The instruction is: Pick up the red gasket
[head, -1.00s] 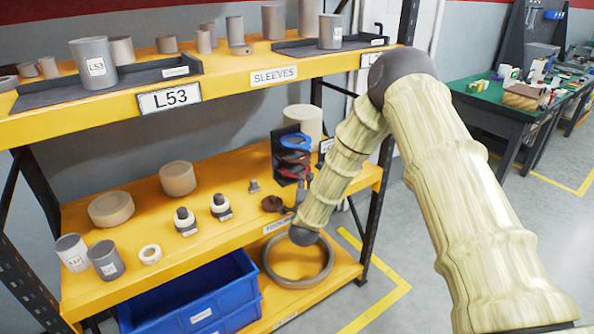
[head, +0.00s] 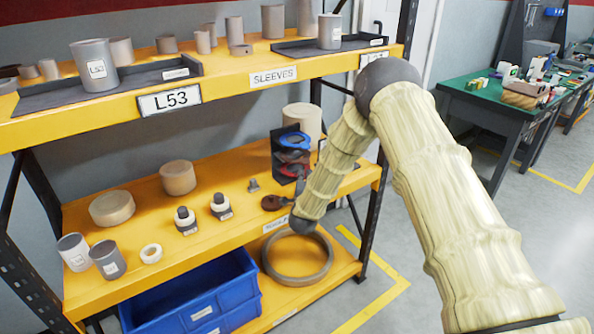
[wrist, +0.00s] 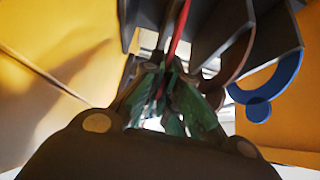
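The red gasket (head: 288,171) stands in a dark slotted rack (head: 278,160) on the middle shelf, below a blue gasket (head: 295,141). In the wrist view the red gasket (wrist: 180,32) is a thin edge-on strip running down to my fingertips. My gripper (wrist: 165,75) has its green-padded fingers close together, one on each side of the strip's lower end. I cannot tell whether they touch it. In the head view my arm's end hides most of the gripper, which is at the rack's front.
The blue gasket (wrist: 272,85) and dark rack dividers (wrist: 235,45) are close to the right of my fingers. A brown disc (head: 273,203) and a small grey fitting (head: 253,185) lie left of my wrist. The upper shelf (head: 235,85) is overhead.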

